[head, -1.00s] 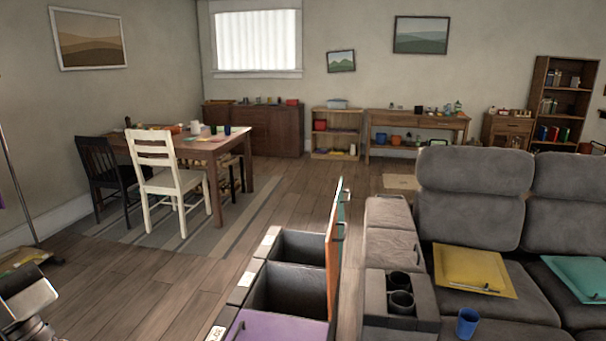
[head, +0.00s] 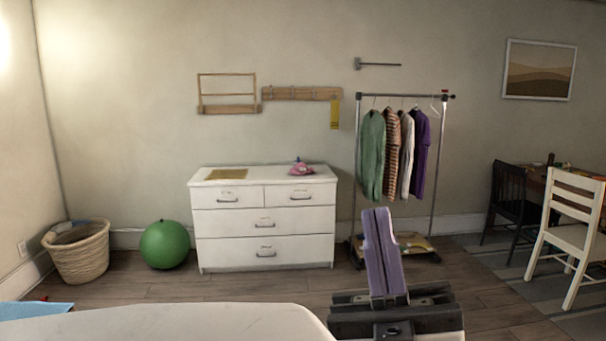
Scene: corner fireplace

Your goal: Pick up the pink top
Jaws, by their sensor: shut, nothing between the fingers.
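A small crumpled pink thing, which looks like the pink top (head: 301,170), lies on the right part of the white dresser's top (head: 240,173). Something small and dark pokes up at its back; I cannot tell what it is. My gripper (head: 377,212) shows at the lower middle right, with purple fingers pointing up. The fingers are together and nothing shows between them. It is in front of the clothes rack's foot, to the right of the dresser and apart from the pink top.
A clothes rack (head: 436,170) with several hanging garments stands right of the dresser. A green ball (head: 165,244) and a wicker basket (head: 80,251) are at left. A pale surface (head: 170,322) fills the lower left front. Chairs (head: 572,225) and a table stand at right.

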